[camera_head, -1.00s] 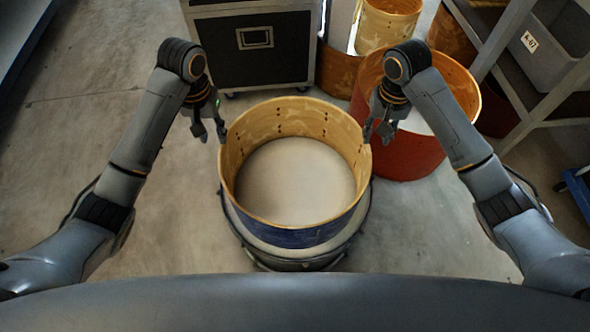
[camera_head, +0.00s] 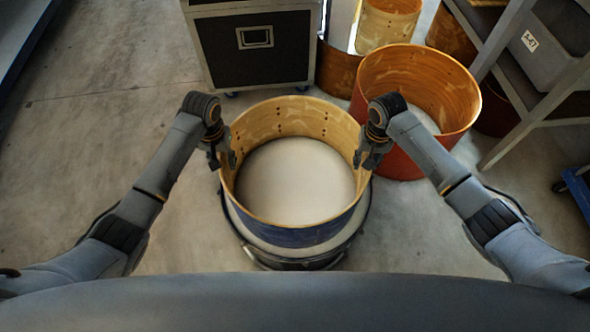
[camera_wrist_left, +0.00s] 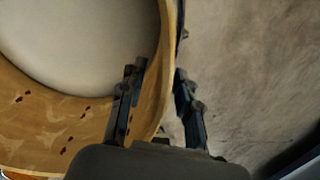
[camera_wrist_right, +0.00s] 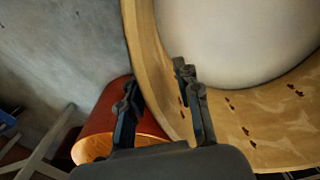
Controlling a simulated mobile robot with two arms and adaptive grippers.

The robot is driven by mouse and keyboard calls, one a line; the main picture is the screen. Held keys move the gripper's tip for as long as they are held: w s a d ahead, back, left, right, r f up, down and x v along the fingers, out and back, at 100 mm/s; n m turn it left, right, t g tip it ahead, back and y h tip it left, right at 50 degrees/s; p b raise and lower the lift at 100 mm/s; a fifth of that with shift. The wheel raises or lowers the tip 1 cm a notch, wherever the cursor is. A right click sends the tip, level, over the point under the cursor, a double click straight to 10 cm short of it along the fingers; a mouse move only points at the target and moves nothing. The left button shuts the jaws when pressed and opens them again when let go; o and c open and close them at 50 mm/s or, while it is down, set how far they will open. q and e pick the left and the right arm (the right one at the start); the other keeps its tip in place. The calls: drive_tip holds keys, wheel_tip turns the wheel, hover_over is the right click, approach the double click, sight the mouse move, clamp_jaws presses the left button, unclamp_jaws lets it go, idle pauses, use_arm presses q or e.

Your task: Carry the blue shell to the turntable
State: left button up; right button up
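The blue shell (camera_head: 290,237) is a wide drum shell, blue outside and bare wood inside. It stands upright on a round, dark-rimmed base (camera_head: 350,240); I cannot tell whether this is the turntable. My left gripper (camera_head: 222,157) is at the shell's left wall. In the left wrist view its open fingers (camera_wrist_left: 158,95) straddle the rim, one inside and one outside. My right gripper (camera_head: 368,158) is at the right wall. In the right wrist view its open fingers (camera_wrist_right: 160,100) also straddle the rim. Neither is visibly clamped on the wall.
A large red shell (camera_head: 400,150) stands close behind my right gripper. A black flight case (camera_head: 255,60) stands behind the blue shell. A grey shelf rack with a bin (camera_head: 555,45) is at the right. Bare floor (camera_head: 100,120) is open at the left.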

use_arm(q)
clamp_jaws()
use_arm(e)
clamp_jaws()
use_arm(q)
drive_tip(key=shift+w+r, duration=0.1)
drive_tip(key=shift+r, duration=0.1)
use_arm(e)
drive_tip(key=shift+w+r, duration=0.1)
drive_tip(key=shift+r, duration=0.15)
